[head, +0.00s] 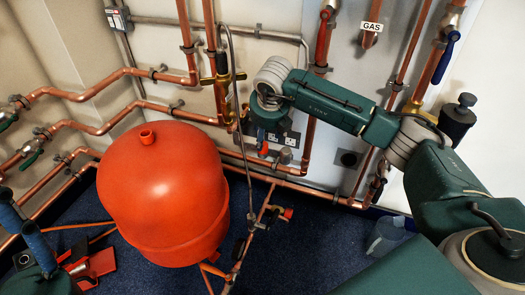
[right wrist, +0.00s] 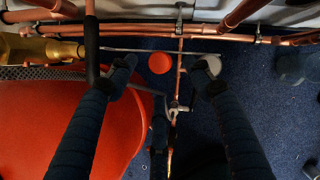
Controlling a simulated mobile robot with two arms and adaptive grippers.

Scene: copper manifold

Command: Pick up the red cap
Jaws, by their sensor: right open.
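The red cap (head: 264,148) shows in the head view as a small red spot low on the wall pipework, just below my right gripper (head: 266,133). In the right wrist view the red cap (right wrist: 159,63) is a round red disc between the tips of my open right gripper (right wrist: 165,72). The fingers are apart, with no visible grip on the cap. My left gripper (head: 22,222) shows only in part at the lower left of the head view, with blue fingers far from the cap; whether it is open is unclear.
A large red tank (head: 165,195) stands left of the cap. A grey round knob (head: 285,156) sits just right of it, close to a finger in the wrist view. Copper pipes (head: 300,185) run along the wall. A valve with a red end (head: 288,213) is lower down.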

